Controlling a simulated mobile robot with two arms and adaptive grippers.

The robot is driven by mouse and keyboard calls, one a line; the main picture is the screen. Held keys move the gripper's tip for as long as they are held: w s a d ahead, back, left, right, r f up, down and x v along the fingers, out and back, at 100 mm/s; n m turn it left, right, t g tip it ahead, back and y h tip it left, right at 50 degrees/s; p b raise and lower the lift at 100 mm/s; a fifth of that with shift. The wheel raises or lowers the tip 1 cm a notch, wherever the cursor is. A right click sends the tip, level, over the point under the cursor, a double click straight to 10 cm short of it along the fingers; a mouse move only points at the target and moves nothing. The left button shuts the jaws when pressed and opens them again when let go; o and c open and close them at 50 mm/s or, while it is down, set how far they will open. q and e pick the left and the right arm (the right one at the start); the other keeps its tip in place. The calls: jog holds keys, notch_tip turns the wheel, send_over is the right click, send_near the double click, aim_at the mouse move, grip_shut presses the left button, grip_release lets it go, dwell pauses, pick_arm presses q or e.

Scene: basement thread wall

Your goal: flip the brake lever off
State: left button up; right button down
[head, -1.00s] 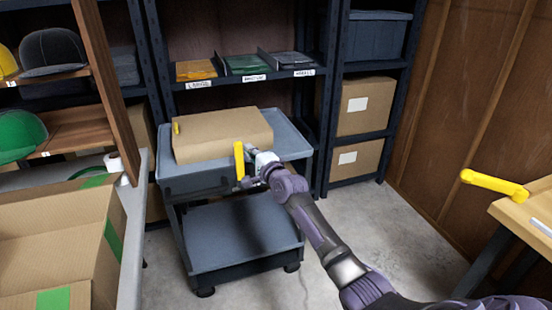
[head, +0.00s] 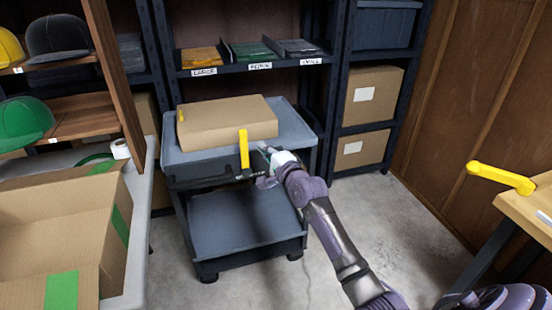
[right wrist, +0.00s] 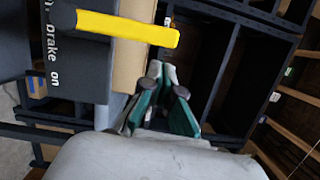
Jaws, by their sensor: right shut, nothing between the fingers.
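The yellow brake lever (head: 243,149) stands upright at the front edge of the grey cart (head: 297,135). In the right wrist view the lever (right wrist: 120,28) lies across the top, beside a dark panel (right wrist: 75,75) with white lettering that reads "brake on". My right gripper (head: 265,150) is just right of the lever in the head view, with a small gap between them. Its green-and-grey fingers (right wrist: 166,78) are together and empty in the wrist view, below the lever's free end. My left gripper is in neither view.
A closed cardboard box (head: 226,124) sits on the cart's top tray. Another yellow handle (head: 500,178) is on a wooden bench (head: 535,208) at right. An open carton (head: 60,235) is at left. Shelving (head: 345,100) stands behind; bare floor (head: 400,215) lies right of the cart.

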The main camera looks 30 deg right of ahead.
jog(key=s, duration=0.6)
dwell(0.3)
